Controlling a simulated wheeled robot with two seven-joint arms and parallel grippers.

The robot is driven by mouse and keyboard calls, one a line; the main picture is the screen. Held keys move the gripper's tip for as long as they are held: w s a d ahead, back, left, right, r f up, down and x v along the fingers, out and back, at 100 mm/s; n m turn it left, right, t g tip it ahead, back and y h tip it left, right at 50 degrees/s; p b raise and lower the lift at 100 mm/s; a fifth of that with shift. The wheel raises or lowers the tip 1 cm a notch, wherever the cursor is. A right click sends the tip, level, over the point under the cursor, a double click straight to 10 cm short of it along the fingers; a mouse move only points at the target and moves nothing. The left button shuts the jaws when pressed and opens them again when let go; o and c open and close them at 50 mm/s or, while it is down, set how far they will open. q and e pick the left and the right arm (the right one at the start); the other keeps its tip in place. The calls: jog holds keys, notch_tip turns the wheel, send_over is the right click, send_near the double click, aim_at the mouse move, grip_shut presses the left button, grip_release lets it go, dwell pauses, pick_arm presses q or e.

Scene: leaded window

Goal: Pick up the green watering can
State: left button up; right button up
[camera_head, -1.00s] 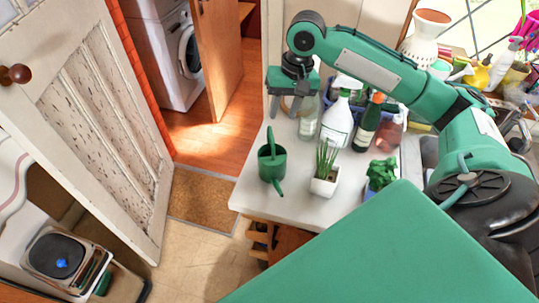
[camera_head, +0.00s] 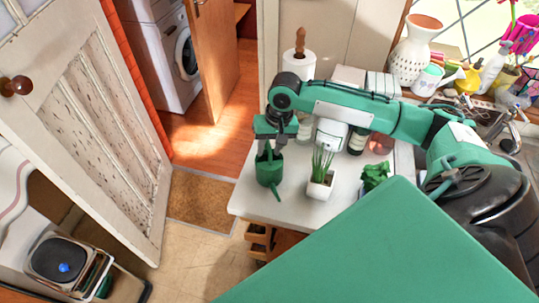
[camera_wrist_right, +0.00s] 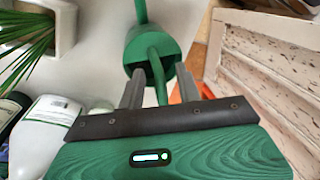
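The green watering can (camera_head: 269,172) stands upright near the left edge of the white table (camera_head: 246,206), its spout pointing toward the front. My right gripper (camera_head: 270,149) is directly over it, fingers down. In the right wrist view the can (camera_wrist_right: 150,47) lies between and beyond the fingertips of the right gripper (camera_wrist_right: 160,77). The can's curved handle passes between the two fingers, with gaps beside it. The fingers are apart and not closed on it. My left gripper is out of view.
A potted spiky plant (camera_head: 320,184) stands close to the right of the can, and a leafy plant (camera_head: 375,175) farther right. A white bottle (camera_head: 331,135) and other bottles stand behind, partly hidden by my arm. A door (camera_head: 90,120) is at left.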

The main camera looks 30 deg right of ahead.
jog(key=c, duration=0.7)
grip_shut()
jog(key=shift+r, duration=0.1)
